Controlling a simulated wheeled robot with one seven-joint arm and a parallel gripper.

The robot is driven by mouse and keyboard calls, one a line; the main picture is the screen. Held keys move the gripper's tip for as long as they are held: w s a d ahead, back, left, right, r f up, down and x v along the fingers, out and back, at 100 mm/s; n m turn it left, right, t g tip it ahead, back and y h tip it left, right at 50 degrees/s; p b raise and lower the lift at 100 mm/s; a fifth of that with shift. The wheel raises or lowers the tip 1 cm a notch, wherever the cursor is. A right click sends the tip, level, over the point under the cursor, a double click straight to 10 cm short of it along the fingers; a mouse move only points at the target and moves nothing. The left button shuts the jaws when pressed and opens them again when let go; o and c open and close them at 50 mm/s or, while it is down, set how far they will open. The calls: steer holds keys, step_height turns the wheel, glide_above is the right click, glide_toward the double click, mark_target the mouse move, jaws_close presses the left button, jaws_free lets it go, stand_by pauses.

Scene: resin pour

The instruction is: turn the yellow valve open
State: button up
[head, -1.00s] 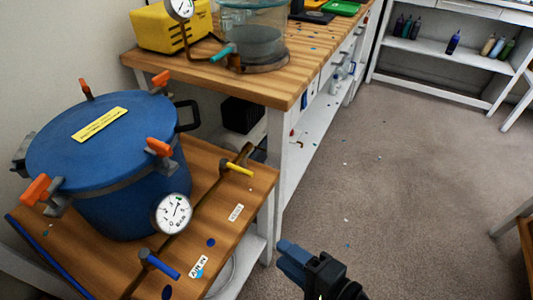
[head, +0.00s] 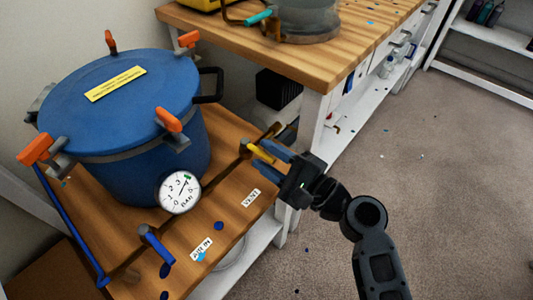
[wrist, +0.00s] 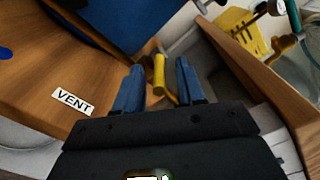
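The yellow valve (head: 259,151) is a short lever handle on the brass pipe beside the blue pressure pot (head: 120,100). It lies along the same line as my fingers. My gripper (head: 264,156) has reached in from the right, with its blue fingers on either side of the yellow handle in the head view. In the wrist view the yellow handle (wrist: 158,75) stands between the two open fingers, with visible space on both sides. Part of the handle is hidden by my fingers in the head view. The VENT label (wrist: 73,101) lies on the wood near the valve.
A blue valve handle (head: 160,250) is on the pipe's nearer end, by the AIR IN label (head: 202,248). A pressure gauge (head: 180,192) faces outward from the pot. The wooden workbench (head: 300,65) stands close behind my gripper. Open carpet (head: 430,170) lies to the right.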

steer(key=shift+w+a, duration=0.25)
steer(key=shift+a, duration=0.1)
steer(key=shift+c, duration=0.3)
jaws_close()
